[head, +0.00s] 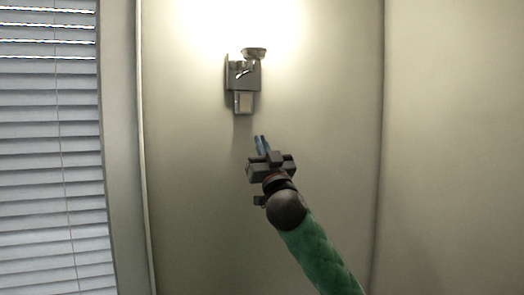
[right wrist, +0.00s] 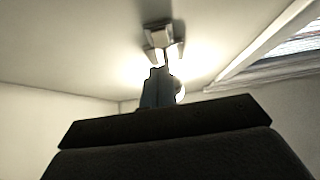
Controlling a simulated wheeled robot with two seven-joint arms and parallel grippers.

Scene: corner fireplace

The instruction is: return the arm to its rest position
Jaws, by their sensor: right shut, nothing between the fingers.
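My right gripper (head: 260,145) is raised in front of the wall in the head view, its blue-grey fingers pointing up. The fingers are shut with nothing between them. My green-sleeved right arm comes up from the lower right. In the right wrist view the shut fingers (right wrist: 158,88) stand up above a dark gripper body. My left gripper is not in view.
A wall lamp (head: 243,82) is fixed to the wall just above and left of my right gripper, lit at its top. It also shows in the right wrist view (right wrist: 160,38). A window with blinds (head: 50,150) is at the left. The wall at right is bare.

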